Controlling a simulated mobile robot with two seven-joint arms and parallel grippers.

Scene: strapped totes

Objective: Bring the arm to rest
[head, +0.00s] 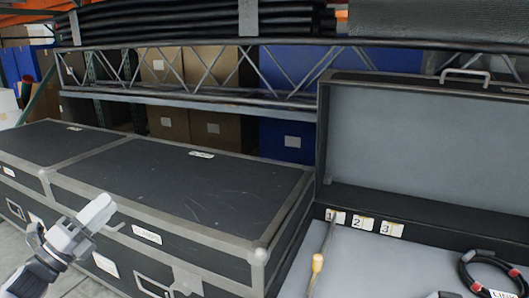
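My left gripper (104,216) is at the lower left, its arm coming in from the bottom left corner. It is in front of a closed black case (190,185) and overlaps the case's front side in the picture. Nothing clear shows held in it, and its finger gap is hard to make out from this angle.
An open black case (415,150) stands at the right, its lid raised. Inside are labels 1, 2 and 3 (363,222), a yellow-handled tool (317,264) and a coiled black cable (490,272). Shelving (200,97) with boxes stands behind. Some floor (75,285) shows at the lower left.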

